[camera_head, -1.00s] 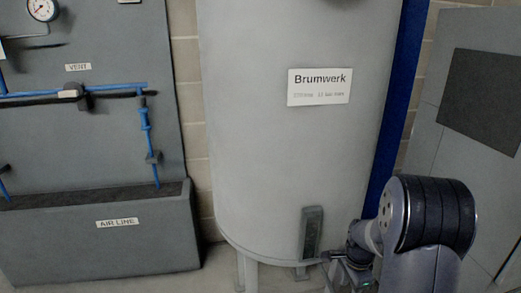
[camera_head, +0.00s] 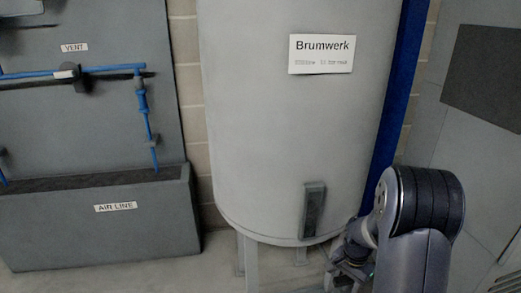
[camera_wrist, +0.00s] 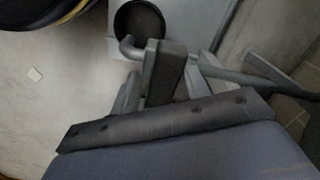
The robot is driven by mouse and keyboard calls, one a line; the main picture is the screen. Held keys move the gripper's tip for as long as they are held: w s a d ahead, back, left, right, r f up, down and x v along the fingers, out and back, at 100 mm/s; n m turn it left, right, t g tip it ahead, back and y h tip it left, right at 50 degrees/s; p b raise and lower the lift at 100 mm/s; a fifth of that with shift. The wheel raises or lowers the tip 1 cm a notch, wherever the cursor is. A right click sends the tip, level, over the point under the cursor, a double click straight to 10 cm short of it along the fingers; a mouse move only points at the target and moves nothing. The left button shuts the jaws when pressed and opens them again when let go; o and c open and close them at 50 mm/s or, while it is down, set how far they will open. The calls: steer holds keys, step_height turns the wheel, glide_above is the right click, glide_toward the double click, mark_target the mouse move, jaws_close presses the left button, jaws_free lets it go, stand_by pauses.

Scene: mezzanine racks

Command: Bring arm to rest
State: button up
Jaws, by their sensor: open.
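My arm is folded at the lower right of the head view, its dark ribbed joint in front of the grey cabinet. My gripper (camera_head: 342,279) hangs low beside that joint, near the foot of the large pale tank (camera_head: 295,130). It is small, dark and partly cut off by the bottom edge. Its jaws are open, and I see nothing held in them.
The tank stands on legs and bears a "Brumwerk" label (camera_head: 322,54). At left is a grey panel with blue pipes (camera_head: 110,70) above an "AIR LINE" trough (camera_head: 100,235). A grey cabinet (camera_head: 455,140) stands at right. Bare floor (camera_head: 190,275) shows below.

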steer(key=shift+n+b, duration=0.55)
steer(key=shift+n, duration=1.05)
